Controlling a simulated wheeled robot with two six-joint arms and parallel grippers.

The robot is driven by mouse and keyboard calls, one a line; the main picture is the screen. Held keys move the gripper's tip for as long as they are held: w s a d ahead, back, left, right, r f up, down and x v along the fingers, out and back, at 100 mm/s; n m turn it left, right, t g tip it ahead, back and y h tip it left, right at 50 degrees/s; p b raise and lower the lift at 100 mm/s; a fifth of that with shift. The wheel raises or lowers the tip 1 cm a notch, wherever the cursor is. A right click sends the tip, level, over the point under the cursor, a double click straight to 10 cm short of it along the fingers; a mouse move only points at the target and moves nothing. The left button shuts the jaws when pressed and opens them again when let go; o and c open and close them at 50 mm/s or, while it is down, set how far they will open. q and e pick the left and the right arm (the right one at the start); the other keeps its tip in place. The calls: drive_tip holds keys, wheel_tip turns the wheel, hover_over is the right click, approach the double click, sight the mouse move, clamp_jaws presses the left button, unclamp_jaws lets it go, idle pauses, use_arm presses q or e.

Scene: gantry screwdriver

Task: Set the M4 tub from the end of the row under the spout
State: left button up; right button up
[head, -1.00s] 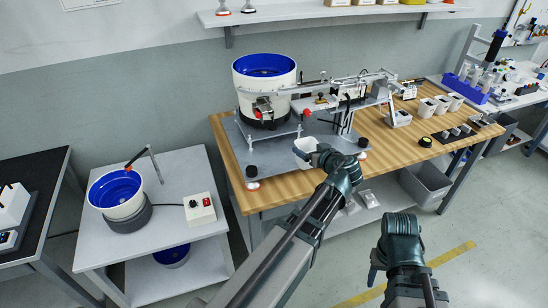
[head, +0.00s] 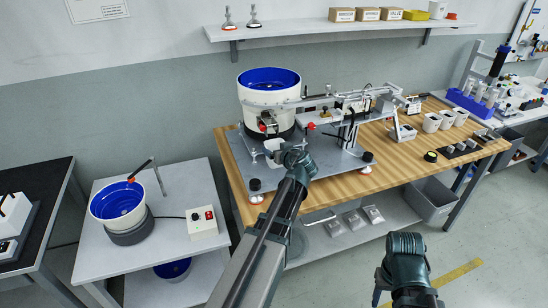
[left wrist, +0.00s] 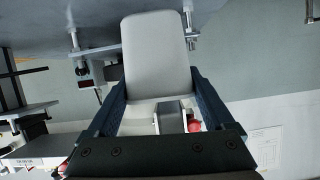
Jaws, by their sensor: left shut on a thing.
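My left gripper (head: 283,156) is shut on a small white tub (head: 272,145). It holds the tub over the grey base plate, in front of the white bowl feeder (head: 262,94) with the blue inside. In the left wrist view the tub (left wrist: 156,58) is pale grey between the two fingers (left wrist: 160,100); no label shows. A metal outlet (head: 268,122), which may be the spout, is on the bowl's front, just behind the tub. I cannot tell whether the tub touches the plate. Other white tubs (head: 431,122) stand in a row at the right. My right arm's gripper (head: 382,284) is low at the right, its fingers unclear.
The grey base plate (head: 325,170) has black-knobbed posts (head: 255,185) at its front corners. A metal rail (head: 330,98) runs right from the bowl. A black tape roll (head: 431,156) lies on the wooden bench (head: 395,160). A second bowl (head: 117,203) stands on the left table.

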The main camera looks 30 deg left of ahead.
use_arm(q)
drive_tip(key=shift+w+a, duration=0.1)
drive_tip(key=shift+a, duration=0.3)
drive_tip(key=f+b, duration=0.3)
drive_tip(key=shift+a+f+b, duration=0.2)
drive_tip(key=shift+f+b, duration=0.1)
drive_tip(key=shift+f, duration=0.1)
drive_tip(key=shift+f, duration=0.15)
drive_tip(key=o, duration=1.2)
